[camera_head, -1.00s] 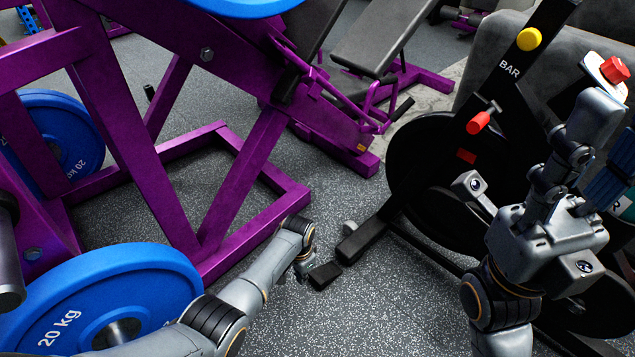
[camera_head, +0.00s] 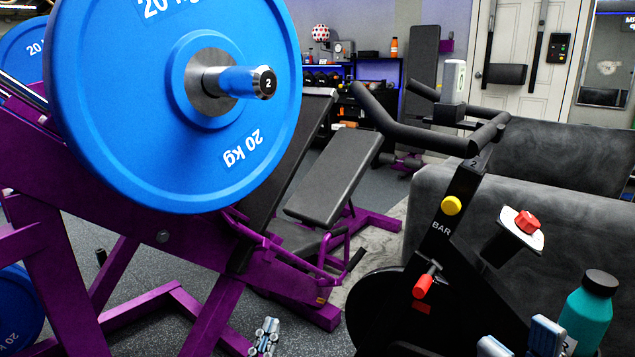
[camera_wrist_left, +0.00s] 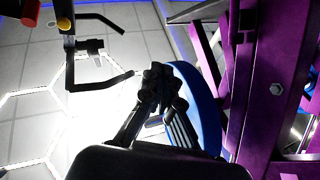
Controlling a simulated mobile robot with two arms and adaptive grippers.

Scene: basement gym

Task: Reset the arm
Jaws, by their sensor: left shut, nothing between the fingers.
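My left gripper (camera_head: 266,335) shows only as small grey fingertips at the bottom edge of the head view, pointing up, left of the exercise bike. In the left wrist view my left gripper (camera_wrist_left: 160,85) has its dark fingers together with nothing between them. My right gripper (camera_head: 518,342) is partly in view at the bottom right of the head view. Its visible parts stand apart with a gap between them, and the rest of it is cut off by the frame edge.
A purple plate-loaded machine (camera_head: 240,305) with a blue 20 kg plate (camera_head: 120,110) fills the left. A black exercise bike (camera_head: 445,225) stands at right, with a teal bottle (camera_head: 588,310) near my right gripper. A grey sofa (camera_head: 560,190) is behind it.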

